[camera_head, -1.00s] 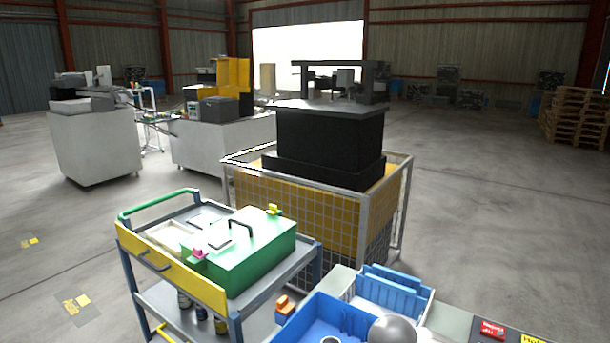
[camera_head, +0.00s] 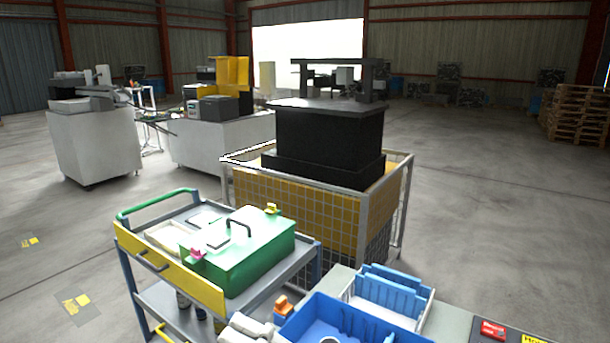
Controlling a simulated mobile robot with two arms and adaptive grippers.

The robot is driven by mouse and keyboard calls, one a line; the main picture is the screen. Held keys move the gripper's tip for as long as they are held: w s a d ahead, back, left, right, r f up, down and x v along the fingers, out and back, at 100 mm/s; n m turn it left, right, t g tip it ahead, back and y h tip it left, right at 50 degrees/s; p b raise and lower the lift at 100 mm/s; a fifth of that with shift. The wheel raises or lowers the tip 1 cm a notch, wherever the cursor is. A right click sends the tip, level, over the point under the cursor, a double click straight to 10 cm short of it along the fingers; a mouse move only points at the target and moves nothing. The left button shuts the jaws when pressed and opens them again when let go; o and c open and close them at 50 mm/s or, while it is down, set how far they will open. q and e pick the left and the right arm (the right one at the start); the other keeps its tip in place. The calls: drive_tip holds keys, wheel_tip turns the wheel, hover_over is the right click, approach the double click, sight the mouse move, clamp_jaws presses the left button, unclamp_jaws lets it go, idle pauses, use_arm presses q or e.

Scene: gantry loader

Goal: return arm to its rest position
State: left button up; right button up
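Neither gripper shows in the head view, and no fingertips are visible. Pale grey rounded parts of my own arm (camera_head: 247,329) show at the bottom edge, between the cart and the blue bin. The rest of that arm is below the picture, and I cannot tell which arm it is or whether its gripper holds anything.
A cart (camera_head: 172,272) carries a green box (camera_head: 245,262) at the lower left. A blue bin (camera_head: 345,322) and a lighter blue tray (camera_head: 390,298) sit on the bench in front. Behind stands a black machine (camera_head: 328,140) inside a mesh cage (camera_head: 300,210). Open floor lies to the right.

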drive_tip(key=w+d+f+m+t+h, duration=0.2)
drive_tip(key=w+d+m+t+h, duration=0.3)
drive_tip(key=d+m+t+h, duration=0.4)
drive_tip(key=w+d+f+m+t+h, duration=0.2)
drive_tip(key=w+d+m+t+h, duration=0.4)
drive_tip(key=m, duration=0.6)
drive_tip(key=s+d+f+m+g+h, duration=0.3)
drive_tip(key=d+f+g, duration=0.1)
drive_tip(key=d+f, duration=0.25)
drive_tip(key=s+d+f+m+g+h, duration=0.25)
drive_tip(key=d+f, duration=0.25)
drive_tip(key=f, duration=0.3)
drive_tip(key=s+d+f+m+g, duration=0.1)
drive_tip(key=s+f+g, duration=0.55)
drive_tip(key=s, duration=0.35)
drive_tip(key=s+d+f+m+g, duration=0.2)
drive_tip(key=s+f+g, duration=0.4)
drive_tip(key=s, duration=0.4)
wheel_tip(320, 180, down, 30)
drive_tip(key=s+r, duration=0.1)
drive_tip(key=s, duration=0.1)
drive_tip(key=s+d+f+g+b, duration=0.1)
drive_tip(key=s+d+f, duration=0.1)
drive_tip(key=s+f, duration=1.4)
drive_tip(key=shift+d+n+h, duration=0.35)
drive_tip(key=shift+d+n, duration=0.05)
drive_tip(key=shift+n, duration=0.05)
